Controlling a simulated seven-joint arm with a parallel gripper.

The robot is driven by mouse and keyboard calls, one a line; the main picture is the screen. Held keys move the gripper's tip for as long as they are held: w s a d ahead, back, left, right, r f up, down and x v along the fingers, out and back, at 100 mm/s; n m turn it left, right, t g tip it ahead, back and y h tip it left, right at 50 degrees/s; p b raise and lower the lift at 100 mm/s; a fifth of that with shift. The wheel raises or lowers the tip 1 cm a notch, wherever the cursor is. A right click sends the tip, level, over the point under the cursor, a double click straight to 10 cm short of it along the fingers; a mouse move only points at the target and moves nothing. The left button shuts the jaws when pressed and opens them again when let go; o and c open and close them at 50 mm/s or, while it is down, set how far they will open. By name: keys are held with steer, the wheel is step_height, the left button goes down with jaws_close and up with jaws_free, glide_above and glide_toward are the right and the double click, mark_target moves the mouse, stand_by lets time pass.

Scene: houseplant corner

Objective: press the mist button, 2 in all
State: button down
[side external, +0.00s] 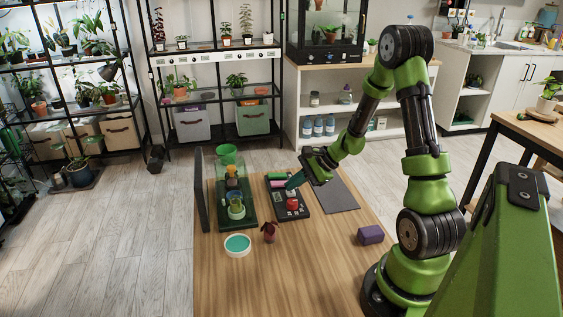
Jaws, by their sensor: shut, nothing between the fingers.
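A dark control box (301,214) stands on the wooden table. It carries a red round button (292,204) near its front and a pink part (277,184) near its back. I cannot read which control is the mist button. At this size I cannot tell whether the fingertips touch the box.
A dark green tray (222,213) with green and yellow containers stands left of the box, beside an upright dark panel (201,190). A white-rimmed teal dish (237,245), a dark red object (269,231) and a purple block (371,235) lie nearer. A grey mat (338,196) lies right.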

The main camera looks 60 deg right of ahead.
mark_target(294, 191)
steer(key=shift+f, duration=0.3)
steer(key=shift+r, duration=0.15)
stand_by(0.4)
steer(key=shift+r, duration=0.8)
steer(key=shift+r, duration=0.1)
steer(key=shift+r, duration=2.4)
stand_by(0.4)
step_height(294, 191, up, 4)
steer(key=shift+f, duration=0.1)
stand_by(0.3)
